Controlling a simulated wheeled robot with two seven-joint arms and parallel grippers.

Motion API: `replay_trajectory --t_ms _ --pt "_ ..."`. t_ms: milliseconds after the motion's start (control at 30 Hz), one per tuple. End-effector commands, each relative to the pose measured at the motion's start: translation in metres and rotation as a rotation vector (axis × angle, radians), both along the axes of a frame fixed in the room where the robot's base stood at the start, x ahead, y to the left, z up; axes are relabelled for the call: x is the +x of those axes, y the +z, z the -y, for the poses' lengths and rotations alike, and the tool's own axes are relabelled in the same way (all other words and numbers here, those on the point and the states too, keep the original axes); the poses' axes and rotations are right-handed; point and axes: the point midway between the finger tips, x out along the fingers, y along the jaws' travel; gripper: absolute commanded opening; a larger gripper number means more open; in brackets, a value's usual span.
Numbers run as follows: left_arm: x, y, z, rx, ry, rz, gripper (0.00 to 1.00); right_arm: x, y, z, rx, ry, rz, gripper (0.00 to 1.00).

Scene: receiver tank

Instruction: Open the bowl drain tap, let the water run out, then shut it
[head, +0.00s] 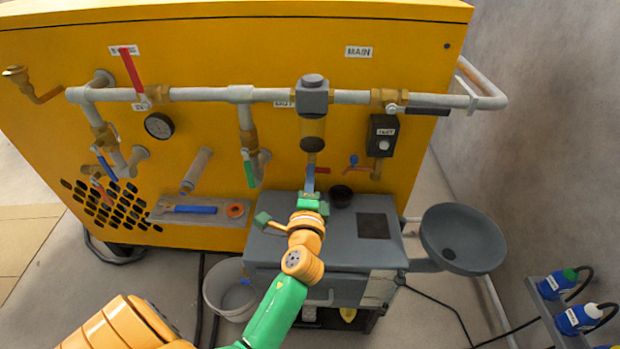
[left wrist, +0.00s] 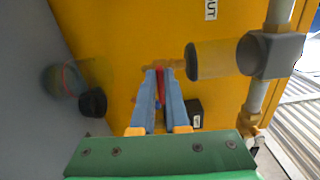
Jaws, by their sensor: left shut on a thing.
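The filter bowl (head: 312,132) hangs under a grey housing (head: 313,95) on the main pipe. It also shows in the left wrist view (left wrist: 218,59), with a dark lower end. Just below it is the bowl drain tap with a red handle (head: 322,170). My left gripper (head: 310,178) is under the bowl. In the left wrist view its blue fingers (left wrist: 161,82) are shut on the red handle (left wrist: 160,84), with a brass part just beyond. Exactly how far the handle is turned is hard to tell. My right gripper is not in view.
A grey bench (head: 272,246) stands below, with a black cup (head: 341,196) on it. A black box (head: 382,135) and a small blue-handled tap (head: 355,161) are to the right. A round grey basin (head: 462,232) sticks out right. A white bucket (head: 226,292) stands on the floor.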

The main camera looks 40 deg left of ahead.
Motion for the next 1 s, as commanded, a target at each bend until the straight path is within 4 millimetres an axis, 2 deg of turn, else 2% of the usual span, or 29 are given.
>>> replay_trajectory --t_ms 367,700,733,833,1000 --pt "-0.0002 -0.0024 0.0004 -0.062 -0.001 0.031 0.0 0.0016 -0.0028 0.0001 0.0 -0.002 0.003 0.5" --pt "-0.0001 -0.0025 0.0005 -0.065 -0.001 0.032 0.0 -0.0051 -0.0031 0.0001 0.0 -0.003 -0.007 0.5" --pt "-0.0001 -0.0025 0.0005 -0.065 -0.001 0.032 0.15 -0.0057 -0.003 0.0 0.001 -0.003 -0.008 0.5" --pt "-0.0001 -0.0021 0.0004 -0.063 -0.001 0.033 0.42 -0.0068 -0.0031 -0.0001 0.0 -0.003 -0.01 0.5" --pt "-0.0001 -0.0012 0.0002 -0.061 0.0 0.034 0.42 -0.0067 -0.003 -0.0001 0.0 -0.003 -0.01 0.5"
